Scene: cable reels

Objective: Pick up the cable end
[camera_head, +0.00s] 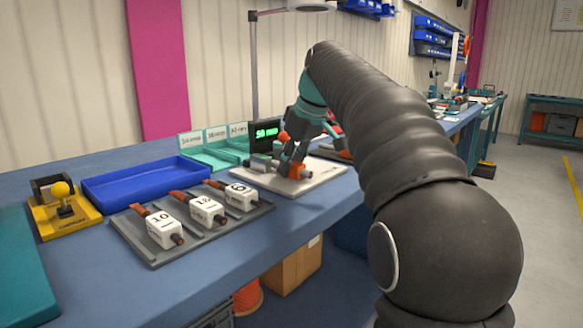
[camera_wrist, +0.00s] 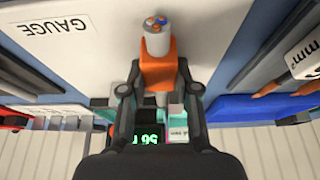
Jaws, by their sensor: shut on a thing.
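My gripper (camera_wrist: 157,88) is shut on the cable end (camera_wrist: 157,42) in the wrist view. The cable end has a grey sheath with orange and blue cores at its tip, and an orange part sits between the fingers. In the head view my gripper (camera_head: 292,160) is low over a pale plate (camera_head: 318,178) on the blue bench. The cable end is hard to make out there among the orange and grey parts. In the wrist view the plate carries the word GAUGE (camera_wrist: 45,27). I cannot tell whether the cable end touches it.
A lit green display (camera_head: 266,133) stands behind my gripper. A grey rack (camera_head: 150,258) with several white numbered blocks lies to the left. Behind it is an empty blue tray (camera_head: 145,185), with a yellow device (camera_head: 62,212) beside it. Teal labelled bins (camera_head: 215,154) stand at the wall.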

